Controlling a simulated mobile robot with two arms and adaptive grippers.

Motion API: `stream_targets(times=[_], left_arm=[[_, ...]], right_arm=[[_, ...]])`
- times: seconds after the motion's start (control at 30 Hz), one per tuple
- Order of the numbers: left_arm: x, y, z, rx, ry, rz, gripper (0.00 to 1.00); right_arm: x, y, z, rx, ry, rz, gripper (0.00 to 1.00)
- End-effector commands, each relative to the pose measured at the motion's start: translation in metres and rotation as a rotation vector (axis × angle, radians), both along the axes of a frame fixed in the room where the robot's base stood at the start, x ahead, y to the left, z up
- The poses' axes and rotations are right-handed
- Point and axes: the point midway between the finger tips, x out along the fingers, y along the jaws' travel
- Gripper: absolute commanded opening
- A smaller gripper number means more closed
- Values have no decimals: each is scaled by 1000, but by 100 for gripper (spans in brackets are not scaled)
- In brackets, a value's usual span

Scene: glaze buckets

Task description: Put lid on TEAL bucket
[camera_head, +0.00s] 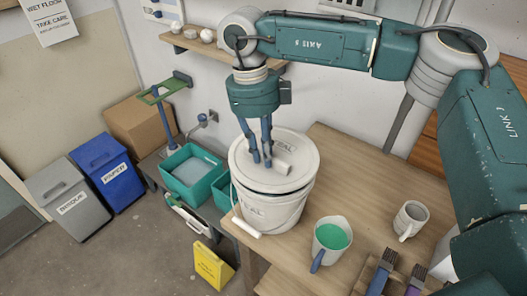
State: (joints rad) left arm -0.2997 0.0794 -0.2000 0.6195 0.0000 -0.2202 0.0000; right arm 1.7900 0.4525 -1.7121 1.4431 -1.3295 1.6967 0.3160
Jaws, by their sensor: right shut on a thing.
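A round white lid (246,169) with a light bar handle (284,163) is over the bucket's mouth and looks about level. I cannot tell whether its rim is fully seated. My right gripper (262,163) points down from above, its blue fingers shut on the lid by the handle. The fingers hide part of the handle and lid top. The bucket's wire bail with white grip (246,227) hangs at the front. My left gripper is not in view.
Left are teal trays (190,172), bins (105,170) and a yellow floor sign (212,264). A wall shelf (200,44) is behind.

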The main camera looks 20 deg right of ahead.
Motion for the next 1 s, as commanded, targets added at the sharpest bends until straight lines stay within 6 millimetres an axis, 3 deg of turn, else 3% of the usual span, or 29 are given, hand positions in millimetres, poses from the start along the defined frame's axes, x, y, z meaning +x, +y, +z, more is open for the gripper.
stream_targets(times=[1.0], left_arm=[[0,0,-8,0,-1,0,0]], right_arm=[[0,0,-7,0,0,0,0]])
